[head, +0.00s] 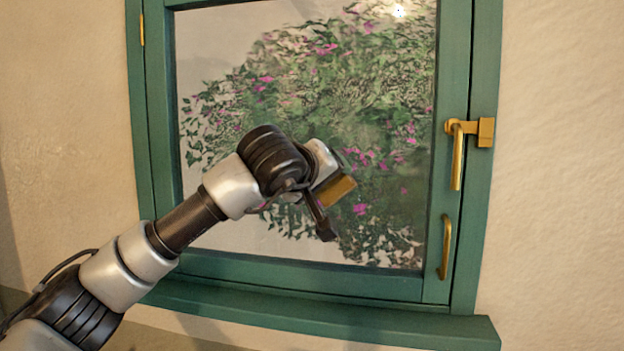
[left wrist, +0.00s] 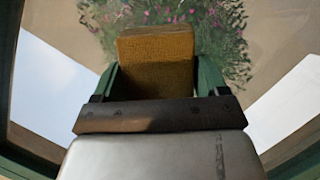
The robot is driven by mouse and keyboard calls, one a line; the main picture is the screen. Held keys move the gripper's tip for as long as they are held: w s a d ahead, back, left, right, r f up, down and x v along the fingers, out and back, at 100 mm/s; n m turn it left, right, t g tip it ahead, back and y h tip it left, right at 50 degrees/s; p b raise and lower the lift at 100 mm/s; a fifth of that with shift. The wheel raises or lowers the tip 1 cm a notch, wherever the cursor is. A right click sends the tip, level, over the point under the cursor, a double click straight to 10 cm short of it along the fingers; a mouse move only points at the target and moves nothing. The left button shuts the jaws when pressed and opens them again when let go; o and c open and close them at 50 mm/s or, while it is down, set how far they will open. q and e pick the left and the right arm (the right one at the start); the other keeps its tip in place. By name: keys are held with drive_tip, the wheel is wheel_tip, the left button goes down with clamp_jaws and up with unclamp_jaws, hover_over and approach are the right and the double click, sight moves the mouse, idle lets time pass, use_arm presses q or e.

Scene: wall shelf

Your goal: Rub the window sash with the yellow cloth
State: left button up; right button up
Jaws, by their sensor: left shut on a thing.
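The window sash (head: 300,277) is a green frame around a glass pane, and it looks shut. My left gripper (head: 328,205) is in front of the lower middle of the pane. It is shut on the yellow cloth (head: 336,190), which looks like a folded, block-shaped pad. In the left wrist view the cloth (left wrist: 157,62) sits between the fingers, with the pane beyond it. I cannot tell whether the cloth touches the glass. My right gripper is not in view.
A brass latch handle (head: 457,155) and a brass pull (head: 446,247) stick out on the sash's right side. A brass hinge (head: 142,30) is at upper left. A green sill (head: 330,318) juts out below. Pink-flowered foliage shows through the glass.

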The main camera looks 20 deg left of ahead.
use_arm(q)
drive_tip(key=shift+d, duration=0.65)
drive_tip(key=shift+a, duration=0.1)
drive_tip(key=s+b, duration=0.3)
drive_tip(key=s, duration=0.1)
drive_tip(key=shift+s+f, duration=0.1)
drive_tip(key=shift+s, duration=0.2)
drive_tip(key=shift+s+b, duration=0.5)
drive_tip(key=shift+s, duration=0.15)
drive_tip(key=shift+s, duration=0.1)
